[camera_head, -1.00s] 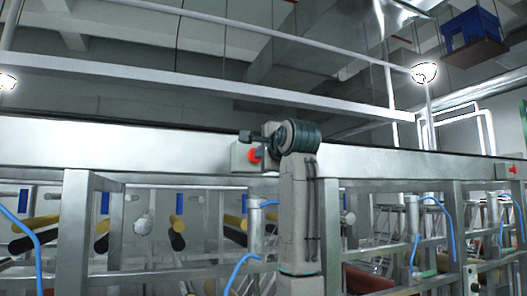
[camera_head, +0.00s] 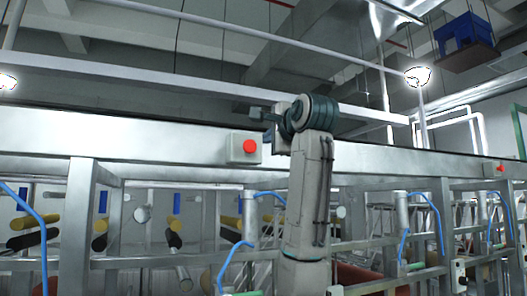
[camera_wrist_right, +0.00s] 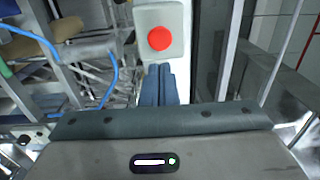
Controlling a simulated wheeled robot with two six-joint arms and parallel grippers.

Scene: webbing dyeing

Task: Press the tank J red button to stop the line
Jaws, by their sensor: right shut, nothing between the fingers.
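A round red button (camera_head: 250,146) sits on a grey box (camera_head: 235,157) on the front of the long metal beam. No tank letter is readable near it. My right gripper (camera_head: 256,112) is raised just above and right of this button in the head view, apart from it. In the right wrist view, a red button (camera_wrist_right: 160,38) on a pale box (camera_wrist_right: 145,14) lies straight beyond the fingertips. The right gripper's fingers (camera_wrist_right: 158,70) are together and empty, with the button face fully visible. The left gripper is not in view.
A second red button (camera_head: 500,169) sits on the beam (camera_head: 400,165) at the far right. Below the beam are metal frames, coloured rollers and blue hoses (camera_head: 437,225).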

